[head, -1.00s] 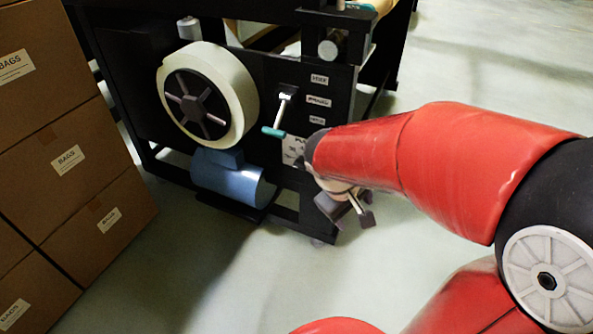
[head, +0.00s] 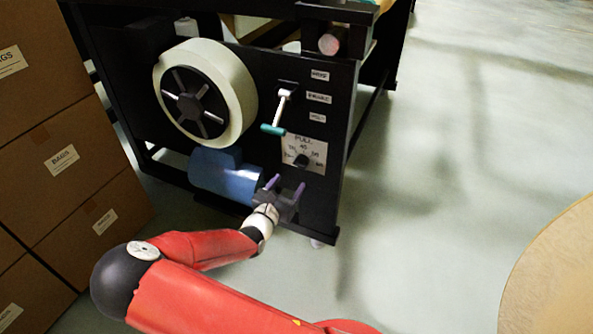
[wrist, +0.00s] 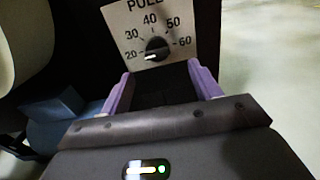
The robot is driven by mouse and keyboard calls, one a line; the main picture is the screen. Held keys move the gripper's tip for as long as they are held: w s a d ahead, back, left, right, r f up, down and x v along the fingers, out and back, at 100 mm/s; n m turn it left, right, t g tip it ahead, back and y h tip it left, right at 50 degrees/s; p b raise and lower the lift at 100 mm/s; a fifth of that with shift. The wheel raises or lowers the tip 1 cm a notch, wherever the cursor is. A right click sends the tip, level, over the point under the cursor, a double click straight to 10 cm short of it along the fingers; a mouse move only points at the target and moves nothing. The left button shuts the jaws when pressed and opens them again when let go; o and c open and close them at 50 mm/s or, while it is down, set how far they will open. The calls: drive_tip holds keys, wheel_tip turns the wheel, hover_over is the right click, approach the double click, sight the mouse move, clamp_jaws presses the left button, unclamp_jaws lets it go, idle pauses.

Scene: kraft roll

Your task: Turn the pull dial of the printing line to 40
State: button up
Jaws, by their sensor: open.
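The pull dial (head: 302,161) is a dark round knob on a white plate (head: 318,150) marked PULL, low on the black machine panel. In the wrist view the knob (wrist: 157,46) sits under an arc of numbers from 20 to 60. Its white mark points to the lower left, near the 20. My gripper (head: 286,186) is open and empty, just below the dial, with its purple fingers pointing up toward the panel. In the wrist view the fingers (wrist: 160,76) stand wide to the left and right of the knob, short of it.
A crank with a teal handle (head: 273,130) hangs above and left of the dial. A pale roll (head: 237,90) and a blue cylinder (head: 222,178) are further left. Stacked boxes (head: 55,130) stand at the left. A round tan surface (head: 555,275) is at lower right. Floor right of the machine is clear.

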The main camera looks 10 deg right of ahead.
sight(299, 166)
drive_tip(key=x, duration=0.7)
drive_tip(key=shift+w, duration=0.4)
drive_tip(key=c, duration=1)
